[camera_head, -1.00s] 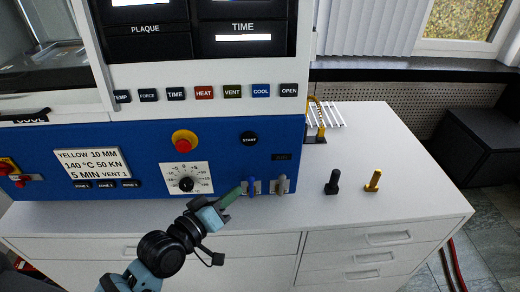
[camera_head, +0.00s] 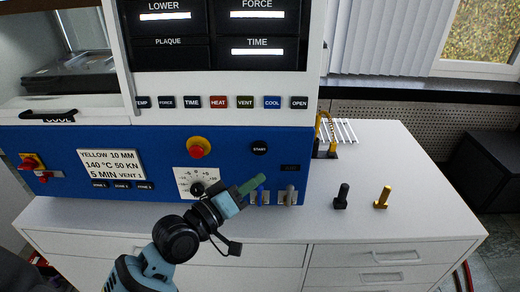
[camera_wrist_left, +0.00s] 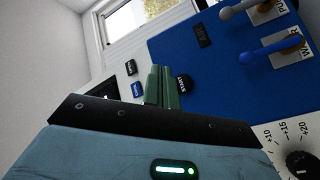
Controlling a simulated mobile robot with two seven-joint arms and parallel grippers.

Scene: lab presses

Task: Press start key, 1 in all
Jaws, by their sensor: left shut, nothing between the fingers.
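I cannot tell how far the fingertips are from the panel. My right gripper is not in view.
A red emergency knob (camera_head: 197,149) and a dial (camera_head: 192,181) lie left of the start key. Blue (camera_head: 261,194) and grey (camera_head: 290,194) levers stand below it. Black (camera_head: 342,196) and yellow (camera_head: 383,197) pegs stand on the white counter (camera_head: 400,160).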

